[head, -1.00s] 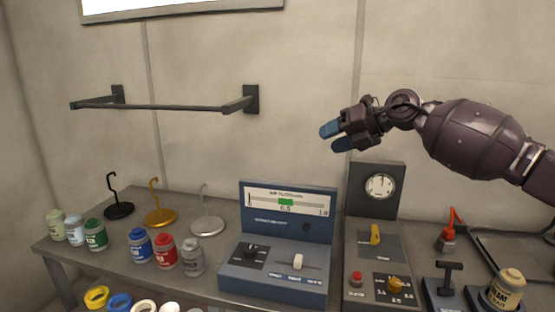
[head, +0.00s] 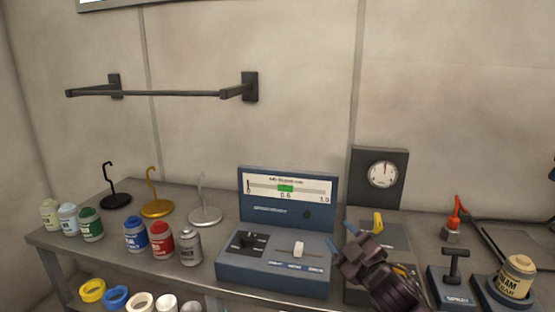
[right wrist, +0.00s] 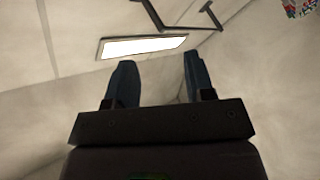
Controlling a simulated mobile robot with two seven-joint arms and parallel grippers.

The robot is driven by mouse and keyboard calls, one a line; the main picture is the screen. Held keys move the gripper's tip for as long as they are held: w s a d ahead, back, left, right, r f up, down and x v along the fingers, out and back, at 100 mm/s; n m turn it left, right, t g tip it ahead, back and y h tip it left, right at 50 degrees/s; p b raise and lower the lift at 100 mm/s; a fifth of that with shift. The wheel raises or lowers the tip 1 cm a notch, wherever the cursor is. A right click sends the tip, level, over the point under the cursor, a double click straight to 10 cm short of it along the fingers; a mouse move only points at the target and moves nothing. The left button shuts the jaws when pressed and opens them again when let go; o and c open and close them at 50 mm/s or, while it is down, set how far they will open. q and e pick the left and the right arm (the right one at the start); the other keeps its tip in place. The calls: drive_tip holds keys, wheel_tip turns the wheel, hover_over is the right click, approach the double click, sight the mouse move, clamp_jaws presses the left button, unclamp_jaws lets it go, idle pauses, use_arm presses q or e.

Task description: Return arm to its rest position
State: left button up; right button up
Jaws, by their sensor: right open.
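My right gripper (head: 342,243) is low at the right of the head view, in front of the gauge panel and beside the right edge of the blue console (head: 272,275). Its blue fingers point up and are apart with nothing between them. In the right wrist view the two fingers (right wrist: 155,82) stand open and empty against the wall and a bright ceiling light. My left gripper does not show.
The bench (head: 200,270) holds several paint jars at left (head: 136,235), hook stands (head: 207,214), a lever block (head: 452,280) and a cream jar (head: 517,277) at right. A wall rail (head: 150,93) is above.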

use_arm(q)
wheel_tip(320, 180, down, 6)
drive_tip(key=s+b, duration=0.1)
drive_tip(key=b, duration=0.3)
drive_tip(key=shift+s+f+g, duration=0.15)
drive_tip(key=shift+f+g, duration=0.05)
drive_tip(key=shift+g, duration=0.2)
use_arm(e)
drive_tip(key=s+d+f+m+g+h, duration=0.2)
drive_tip(key=s+d+f+m+h, duration=0.1)
drive_tip(key=s+f, duration=0.7)
drive_tip(key=s+d+f+m+g+h, duration=0.2)
drive_tip(key=s+d+f+m, duration=0.3)
drive_tip(key=s+f, duration=0.6)
drive_tip(key=s+d+f+m+g+h, duration=0.2)
drive_tip(key=s+d+f+m+h, duration=0.1)
drive_tip(key=s+f, duration=0.8)
wheel_tip(320, 180, down, 4)
drive_tip(key=shift+d+r+m+g+h, duration=0.1)
drive_tip(key=shift+d+m+g+h, duration=0.25)
drive_tip(key=shift+d+m, duration=0.55)
drive_tip(key=shift+d, duration=0.15)
